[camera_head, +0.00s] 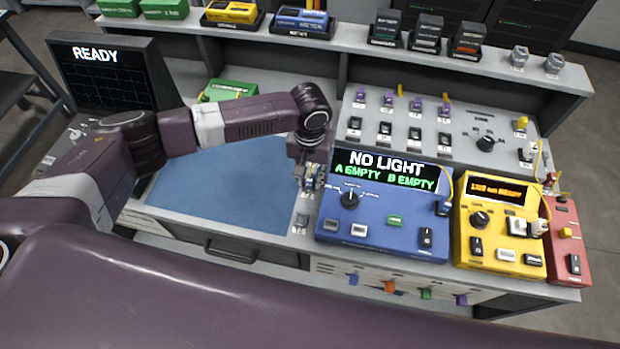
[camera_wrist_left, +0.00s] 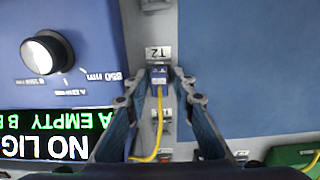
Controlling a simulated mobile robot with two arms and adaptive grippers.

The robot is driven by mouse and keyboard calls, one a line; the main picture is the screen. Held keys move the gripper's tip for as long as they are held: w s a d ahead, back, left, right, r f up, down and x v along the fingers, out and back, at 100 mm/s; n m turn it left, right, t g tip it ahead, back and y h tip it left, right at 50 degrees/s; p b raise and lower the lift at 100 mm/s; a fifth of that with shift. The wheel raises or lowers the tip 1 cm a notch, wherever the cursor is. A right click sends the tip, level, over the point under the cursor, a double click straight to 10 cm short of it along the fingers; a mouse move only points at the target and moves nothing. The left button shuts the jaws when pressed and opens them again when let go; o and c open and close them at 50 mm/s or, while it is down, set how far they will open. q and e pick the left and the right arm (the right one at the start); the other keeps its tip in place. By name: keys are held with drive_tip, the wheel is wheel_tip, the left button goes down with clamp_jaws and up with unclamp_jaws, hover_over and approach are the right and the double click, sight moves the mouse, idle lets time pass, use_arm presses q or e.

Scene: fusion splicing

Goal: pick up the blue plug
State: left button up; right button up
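In the left wrist view the blue plug (camera_wrist_left: 159,75), with a yellow cable, sits beside a label reading T2 on the grey strip. My left gripper (camera_wrist_left: 160,82) reaches down over it, with one finger on each side. The fingers look a little apart from the plug, though the gaps at the tips are small. In the head view my left gripper (camera_head: 312,182) is at the left edge of the blue tester; the plug there is largely hidden by the gripper. My right gripper is not in view.
The blue tester (camera_head: 375,215) stands just right of the gripper, reading NO LIGHT, A EMPTY, B EMPTY. A yellow tester (camera_head: 500,258) and a red box (camera_head: 568,245) stand further right. The blue mat (camera_head: 220,190) to the left is clear. A grey switch panel (camera_head: 410,135) is behind.

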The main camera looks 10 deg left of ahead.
sight(310, 177)
use_arm(q)
drive_tip(key=shift+c, duration=0.4)
drive_tip(key=c, duration=0.5)
drive_tip(key=shift+r, duration=0.1)
clamp_jaws()
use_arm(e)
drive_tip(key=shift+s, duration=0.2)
use_arm(q)
wheel_tip(310, 177, up, 20)
drive_tip(key=b, duration=0.2)
drive_tip(key=shift+b, duration=0.3)
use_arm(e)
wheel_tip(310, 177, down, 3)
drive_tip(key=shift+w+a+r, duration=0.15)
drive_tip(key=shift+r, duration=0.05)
